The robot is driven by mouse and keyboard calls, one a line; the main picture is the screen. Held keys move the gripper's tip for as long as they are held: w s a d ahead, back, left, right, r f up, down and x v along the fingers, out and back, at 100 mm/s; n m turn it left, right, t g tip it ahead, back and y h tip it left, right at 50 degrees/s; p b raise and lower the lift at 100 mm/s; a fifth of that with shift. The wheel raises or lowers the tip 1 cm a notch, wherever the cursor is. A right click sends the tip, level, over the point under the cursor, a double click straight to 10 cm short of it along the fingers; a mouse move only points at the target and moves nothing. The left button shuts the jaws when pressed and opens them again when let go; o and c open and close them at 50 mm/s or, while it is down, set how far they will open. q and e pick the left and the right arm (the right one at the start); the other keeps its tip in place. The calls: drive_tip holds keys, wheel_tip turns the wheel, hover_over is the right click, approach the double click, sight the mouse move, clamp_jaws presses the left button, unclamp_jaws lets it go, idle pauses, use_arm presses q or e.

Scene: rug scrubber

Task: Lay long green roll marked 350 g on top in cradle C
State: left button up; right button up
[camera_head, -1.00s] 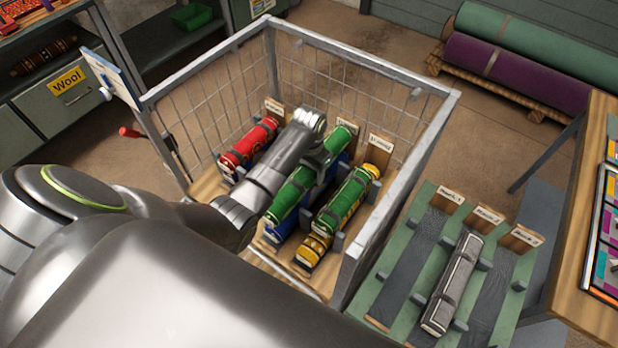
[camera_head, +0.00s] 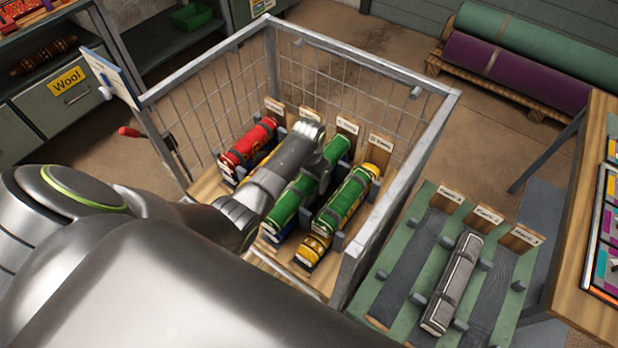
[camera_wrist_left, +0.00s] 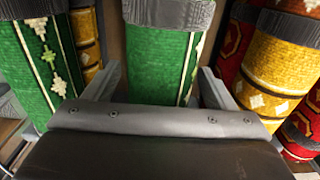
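The long green roll (camera_head: 290,200) has dark bands and lies lengthwise in a cradle slot inside the wire-sided cage (camera_head: 365,58). A blue roll (camera_head: 270,236) shows under its near end; I cannot tell if they touch. My left gripper (camera_head: 318,165) reaches down over the green roll. The cradle labels (camera_head: 347,126) and any weight mark are too small to read. My right gripper is not in view.
Right of it, a patterned green roll (camera_head: 347,200) lies above a yellow roll (camera_head: 312,250). A red roll (camera_head: 247,145) lies on the left. Outside the cage, a green rack (camera_head: 385,285) holds a grey roll (camera_head: 453,283); its other slots are empty.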

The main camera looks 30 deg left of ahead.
use_arm(q)
drive_tip(key=shift+r, duration=0.65)
wheel_tip(320, 180, up, 11)
idle(0.5)
